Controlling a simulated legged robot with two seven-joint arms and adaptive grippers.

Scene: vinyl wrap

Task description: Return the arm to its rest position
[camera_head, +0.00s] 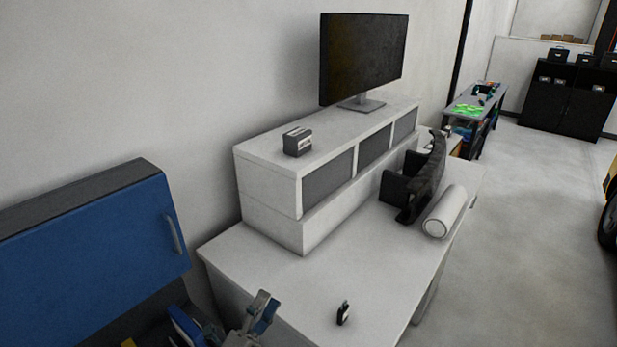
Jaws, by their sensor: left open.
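My left gripper (248,320) shows at the bottom edge, left of centre, beside the near left corner of the white desk (300,290). It is open, and nothing shows between its fingers. The frame cuts off its lower part. My right gripper is not in view. A roll of white vinyl wrap (445,212) lies on the desk's right side. A small black object (343,313) stands near the desk's front.
A blue tool chest (90,255) stands close on the left. A white shelf unit (270,210) on the desk carries a monitor (363,58) and a small box (297,141). A black chair-like object (424,180) is beside the roll. Open floor (530,230) lies right.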

